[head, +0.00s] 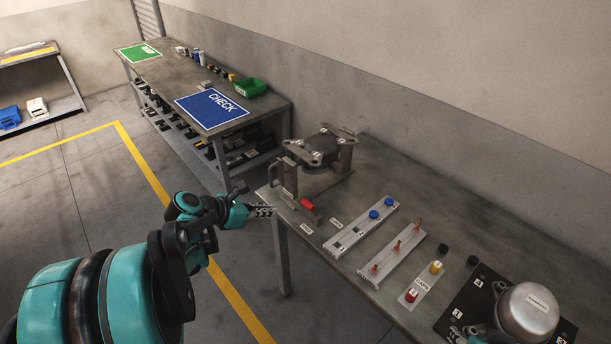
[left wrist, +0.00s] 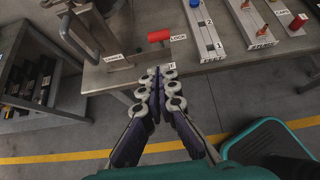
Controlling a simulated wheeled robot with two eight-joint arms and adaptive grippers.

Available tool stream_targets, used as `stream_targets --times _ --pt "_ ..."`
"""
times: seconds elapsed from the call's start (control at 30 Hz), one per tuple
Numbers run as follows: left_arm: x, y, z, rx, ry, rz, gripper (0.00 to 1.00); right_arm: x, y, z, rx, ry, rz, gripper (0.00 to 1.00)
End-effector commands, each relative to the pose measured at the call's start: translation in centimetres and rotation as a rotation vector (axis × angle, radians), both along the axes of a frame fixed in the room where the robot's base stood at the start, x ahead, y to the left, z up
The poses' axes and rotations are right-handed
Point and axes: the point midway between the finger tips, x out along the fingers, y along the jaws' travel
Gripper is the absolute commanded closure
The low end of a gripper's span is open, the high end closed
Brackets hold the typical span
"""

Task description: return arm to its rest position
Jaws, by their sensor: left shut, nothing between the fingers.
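My left arm comes in from the left in the head view. Its gripper (head: 264,210) hangs in the air by the left end of the near workbench (head: 345,225). In the left wrist view the fingers of the left gripper (left wrist: 160,75) meet at the tips with nothing between them, just off the bench's front edge. A red handle (head: 307,204) lies beyond the tips; the wrist view shows this red handle (left wrist: 159,36) beside a LOCK label. A small part of my right gripper (head: 462,336) shows at the bottom right; its fingers are not clear.
A metal fixture (head: 318,155) stands at the bench's left end. Racks with blue caps (head: 374,214) and orange pins (head: 396,247) lie right of it. A silver compressor (head: 528,312) stands on a black plate (head: 470,300). Another table (head: 165,66) stands behind; open floor lies left.

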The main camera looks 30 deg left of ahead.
Motion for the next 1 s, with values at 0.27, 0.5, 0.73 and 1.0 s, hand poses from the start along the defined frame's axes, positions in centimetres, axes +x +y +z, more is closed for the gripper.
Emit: stream_targets --times 0.27,0.5,0.73,1.0 --pt "-0.3 -1.9 0.1 0.105 -0.004 -0.086 1.0 0.0 0.0 0.0 0.0 0.0 0.0 0.55" --pt "-4.2 -11.3 -0.2 0.808 -0.083 -0.715 1.0 0.0 0.0 -0.1 0.0 0.0 0.0 0.55" --pt "-9.9 -16.9 -0.5 1.552 -0.264 -1.492 1.0 0.0 0.0 -0.2 0.0 0.0 0.0 0.55" --pt "-12.6 -18.3 -0.4 1.975 -0.4 -1.971 1.0 0.0 0.0 -0.3 0.0 0.0 0.0 0.55"
